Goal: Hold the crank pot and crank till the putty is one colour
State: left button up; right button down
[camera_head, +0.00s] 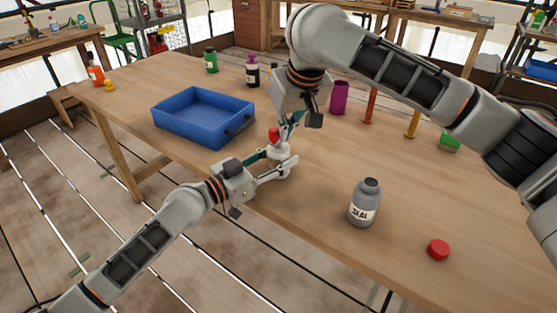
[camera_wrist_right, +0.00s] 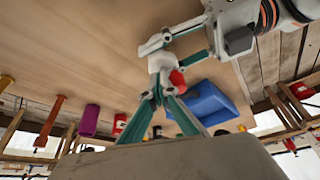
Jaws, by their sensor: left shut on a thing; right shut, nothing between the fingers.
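The crank pot (camera_head: 281,167) is a small whitish pot with a red crank knob (camera_head: 273,134) on top, near the table's front edge. My left gripper (camera_head: 284,169) is shut on the pot's body from the front left. My right gripper (camera_head: 285,133) comes down from above, shut and empty, with its fingertips close beside the red knob. In the right wrist view the pot (camera_wrist_right: 161,63) and red knob (camera_wrist_right: 177,79) show just past my right fingertips (camera_wrist_right: 163,88). Contact between fingertips and knob cannot be told. The putty is hidden inside the pot.
A blue tray (camera_head: 165,123) stands left of the pot. A grey SEAL bottle (camera_head: 365,202) and a red cap (camera_head: 438,250) are to the right. A purple cup (camera_head: 339,97), an orange post (camera_head: 370,106) and a yellow post (camera_head: 412,124) stand behind. Bare table lies between pot and grey bottle.

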jog(key=shift+s+a, duration=0.2)
jog(key=shift+a, duration=0.15)
jog(key=shift+d, duration=0.25)
notch_tip(320, 180, up, 7)
dwell(1.0)
jog(key=shift+d, duration=0.1)
dwell(0.4)
jog(key=shift+s+d+f+n+g+y, duration=0.15)
jog(key=shift+f+n+g+y, duration=0.15)
jog(key=shift+f+n, duration=0.55)
jog(key=shift+s+d+f+n+g+y, duration=0.15)
jog(key=shift+f+n+y, duration=0.3)
jog(key=shift+n, duration=0.7)
jog(key=shift+s+d+f+n+g+y, duration=0.15)
jog(key=shift+f+n+g+y, duration=0.1)
jog(key=shift+f+n, duration=0.6)
jog(key=shift+w, duration=0.15)
jog(key=shift+f, duration=1.35)
